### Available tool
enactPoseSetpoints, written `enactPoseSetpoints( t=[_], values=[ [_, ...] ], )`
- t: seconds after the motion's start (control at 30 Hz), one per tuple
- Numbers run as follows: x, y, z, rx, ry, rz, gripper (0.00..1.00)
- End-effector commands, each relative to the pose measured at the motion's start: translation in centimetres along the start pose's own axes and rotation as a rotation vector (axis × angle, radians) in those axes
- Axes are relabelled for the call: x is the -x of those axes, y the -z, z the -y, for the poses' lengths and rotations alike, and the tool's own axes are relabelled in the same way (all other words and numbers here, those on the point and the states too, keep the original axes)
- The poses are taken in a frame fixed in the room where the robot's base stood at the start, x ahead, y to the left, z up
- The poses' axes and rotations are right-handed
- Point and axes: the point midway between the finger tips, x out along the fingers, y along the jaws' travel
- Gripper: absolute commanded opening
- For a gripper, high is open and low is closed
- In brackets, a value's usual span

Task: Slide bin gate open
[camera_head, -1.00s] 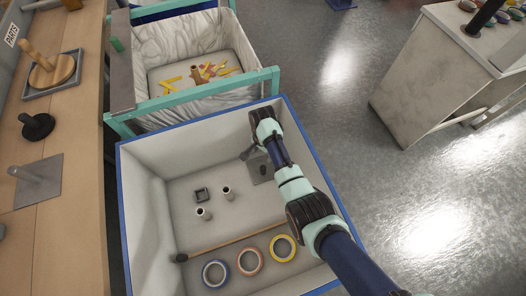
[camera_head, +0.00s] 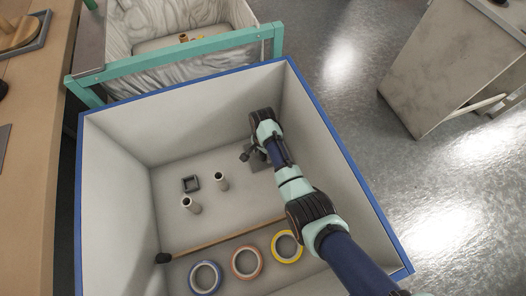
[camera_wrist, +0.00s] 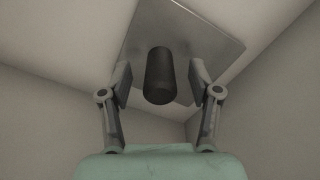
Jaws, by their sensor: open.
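The large grey-walled bin (camera_head: 92,210) with a blue rim fills the middle of the head view. My gripper (camera_wrist: 160,76) is open, down inside the bin at its far right. In the wrist view its two fingers stand on either side of a dark cylindrical peg (camera_wrist: 159,70), with gaps. The peg stands out from a grey square plate (camera_wrist: 212,40). Part of the plate (camera_head: 259,166) shows below my gripper in the head view. I cannot tell which part of the bin is the gate.
A teal-framed bin (camera_head: 170,60) stands behind, a wooden table (camera_head: 30,150) at left, and a grey cabinet (camera_head: 445,70) at right.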

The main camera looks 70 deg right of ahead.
Motion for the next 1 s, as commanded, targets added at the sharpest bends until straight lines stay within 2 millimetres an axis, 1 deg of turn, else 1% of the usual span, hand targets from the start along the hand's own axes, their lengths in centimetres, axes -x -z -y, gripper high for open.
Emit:
enactPoseSetpoints(
  t=[0.07,0.17,0.4,0.43,0.47,0.63,1.0],
  values=[
    [0.1,0.0,0.0,0.0,0.0,0.0,0.62],
    [0.1,0.0,0.0,0.0,0.0,0.0,0.47],
    [0.1,0.0,0.0,0.0,0.0,0.0,0.07],
    [0.1,0.0,0.0,0.0,0.0,0.0,0.03],
    [0.1,0.0,0.0,0.0,0.0,0.0,0.0],
    [0.3,-0.2,-0.3,0.0,-0.002,0.001,0.0],
    [0.4,-1.2,-2.2,0.0,-0.003,0.002,0.0]
  ],
)
